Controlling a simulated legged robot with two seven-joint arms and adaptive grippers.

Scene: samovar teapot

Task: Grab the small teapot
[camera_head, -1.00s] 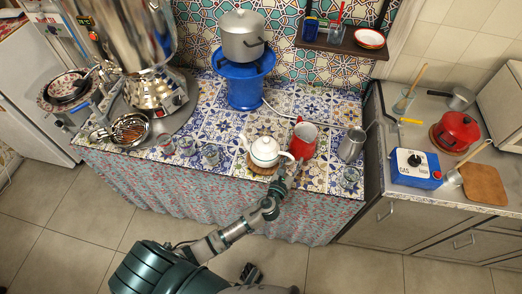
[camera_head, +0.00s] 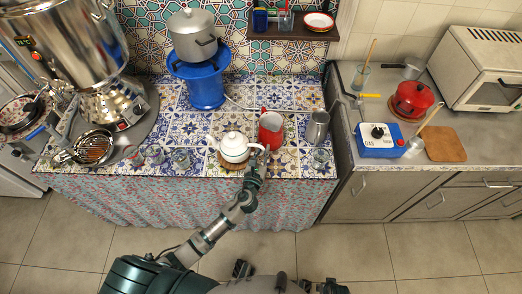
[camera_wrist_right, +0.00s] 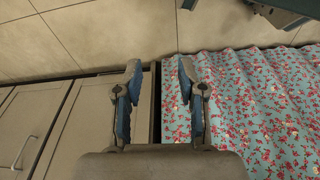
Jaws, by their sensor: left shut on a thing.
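The small white teapot (camera_head: 234,148) stands on a round brown trivet (camera_head: 226,165) near the front edge of the tiled counter in the head view. My left gripper (camera_head: 257,158) is at the teapot's right side, shut on its handle; the fingers are small in this view and partly hide the handle. The teapot looks upright. My right gripper (camera_wrist_right: 158,75) shows in the right wrist view, with its two fingers apart and nothing between them. It faces cabinet doors and the floral curtain.
A red pitcher (camera_head: 271,130) stands right beside the teapot and my left gripper. A metal jug (camera_head: 317,128), drinking glasses (camera_head: 181,159) and the large samovar (camera_head: 75,50) share the counter. A blue stand (camera_head: 204,88) holds a grey pot (camera_head: 194,36). The floral curtain (camera_wrist_right: 240,100) hangs below.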

